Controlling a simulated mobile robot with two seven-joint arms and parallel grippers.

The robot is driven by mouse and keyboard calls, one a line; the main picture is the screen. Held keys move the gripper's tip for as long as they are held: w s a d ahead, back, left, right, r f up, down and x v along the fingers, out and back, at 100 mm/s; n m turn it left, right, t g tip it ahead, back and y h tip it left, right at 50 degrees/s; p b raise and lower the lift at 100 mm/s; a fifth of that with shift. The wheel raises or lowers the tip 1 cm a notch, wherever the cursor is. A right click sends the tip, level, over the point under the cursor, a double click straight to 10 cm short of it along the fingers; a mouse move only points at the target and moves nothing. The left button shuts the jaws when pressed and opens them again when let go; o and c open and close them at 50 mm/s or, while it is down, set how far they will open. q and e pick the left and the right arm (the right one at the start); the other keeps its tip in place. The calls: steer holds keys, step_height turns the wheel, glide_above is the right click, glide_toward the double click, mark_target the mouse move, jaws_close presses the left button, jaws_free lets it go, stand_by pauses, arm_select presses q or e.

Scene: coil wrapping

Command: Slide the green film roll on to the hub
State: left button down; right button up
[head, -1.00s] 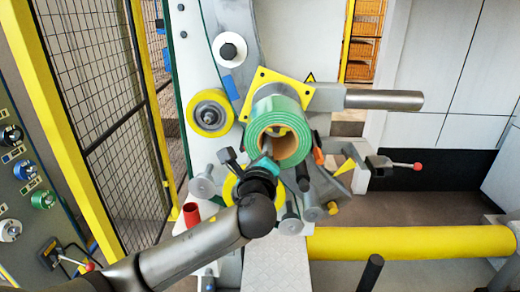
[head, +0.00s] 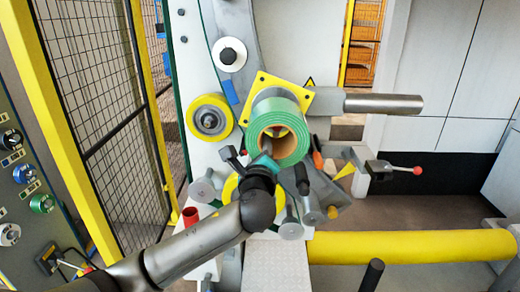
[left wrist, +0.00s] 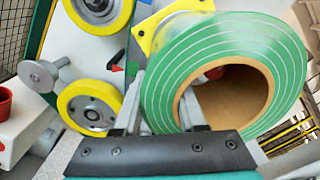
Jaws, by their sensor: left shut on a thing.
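The green film roll (head: 292,112), with a brown cardboard core, is in front of a square yellow plate (head: 262,84) on the machine. Its ringed end face fills the right of the left wrist view (left wrist: 285,60). My left gripper (head: 264,163) is shut on the roll's wall at the lower left. In the left wrist view my gripper (left wrist: 163,112) has one finger outside the roll and the other at the core opening. The hub is hidden behind or inside the roll; a small red patch shows through the core. I cannot tell whether roll and hub touch. My right gripper is not in view.
A yellow-rimmed roller (head: 209,117) stands left of the roll, with another below it (left wrist: 90,107). A grey bar (head: 384,104) sticks out right of the plate. Grey knobs (head: 202,190) and a red cup (head: 190,217) are below. A yellow horizontal roller (head: 420,246) lies lower right.

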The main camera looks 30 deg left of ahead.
arm_select(q)
steer(key=shift+r+x, duration=0.15)
steer(key=shift+x, duration=1.1)
steer(key=shift+r+x, duration=0.15)
steer(key=shift+x, duration=1.15)
steer(key=shift+c, duration=2)
jaws_free()
steer(key=shift+s+f, duration=0.1)
steer(key=shift+f, duration=0.3)
steer(key=shift+s+d+f, duration=0.1)
steer(key=shift+s+d, duration=0.25)
steer(key=shift+s, duration=0.1)
steer(key=b+v, duration=0.1)
steer(key=v, duration=1.3)
steer(key=shift+a+r+b, duration=0.25)
steer(key=shift+b, duration=0.1)
steer(key=shift+s, duration=0.15)
steer(key=shift+c, duration=0.2)
